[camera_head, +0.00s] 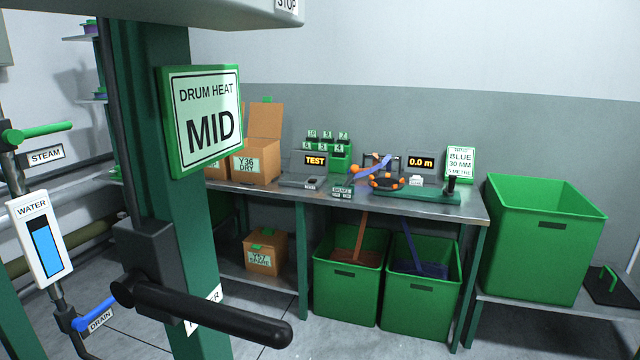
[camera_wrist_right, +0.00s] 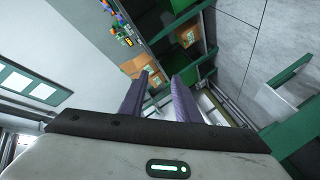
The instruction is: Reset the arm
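My right gripper (camera_wrist_right: 163,80) shows only in the right wrist view. Its two purple-grey fingers stand apart, and I see nothing held between them. Past the fingertips, some way off, are brown boxes (camera_wrist_right: 138,66) and green bench parts. Neither of my arms nor grippers shows in the head view. My left gripper is in neither view.
A green post with a DRUM HEAT MID sign (camera_head: 203,118) and a black lever handle (camera_head: 215,314) stands close at the left. A workbench (camera_head: 400,203) is behind, with green bins (camera_head: 418,308) under it. A large green bin (camera_head: 540,245) stands at right.

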